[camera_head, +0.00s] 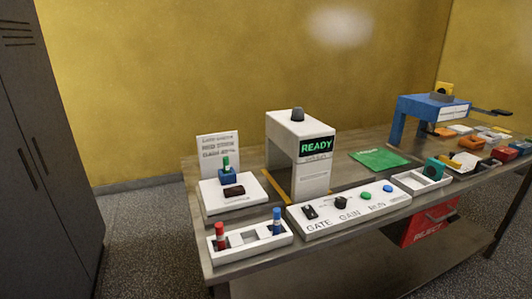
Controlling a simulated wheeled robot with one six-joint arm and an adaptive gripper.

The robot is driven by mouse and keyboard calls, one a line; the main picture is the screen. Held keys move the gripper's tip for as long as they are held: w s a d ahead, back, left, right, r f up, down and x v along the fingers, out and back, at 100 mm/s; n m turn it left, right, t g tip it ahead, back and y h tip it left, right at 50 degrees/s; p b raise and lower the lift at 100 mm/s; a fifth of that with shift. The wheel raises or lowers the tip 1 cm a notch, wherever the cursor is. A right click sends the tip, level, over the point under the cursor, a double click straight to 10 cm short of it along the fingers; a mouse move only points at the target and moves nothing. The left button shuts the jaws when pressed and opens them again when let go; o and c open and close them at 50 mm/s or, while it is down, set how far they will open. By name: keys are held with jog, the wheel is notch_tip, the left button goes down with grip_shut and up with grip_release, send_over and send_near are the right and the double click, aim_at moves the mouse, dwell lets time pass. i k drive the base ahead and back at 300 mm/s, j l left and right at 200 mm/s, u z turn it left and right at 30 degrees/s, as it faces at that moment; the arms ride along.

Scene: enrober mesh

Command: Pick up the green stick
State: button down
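The green stick (226,163) stands upright in a blue block (228,177). The block sits on a white platform (243,203) at the left end of the table, in front of a small white sign. Only the stick's upper part shows above the block. My gripper is not in view, so its state does not show.
In front, a white rack (250,250) holds a red stick (220,234) and a blue stick (276,220). A dark brown bar (234,191) lies before the block. A white arch (303,150) reading READY and a control panel (345,212) stand to the right.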

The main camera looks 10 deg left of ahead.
aim_at(225, 158)
jog(key=i+j+u, duration=0.15)
jog(key=u, duration=0.25)
jog(key=i+j+u, duration=0.1)
jog(key=u, duration=0.3)
jog(key=i+u, duration=0.4)
jog(key=k, duration=0.1)
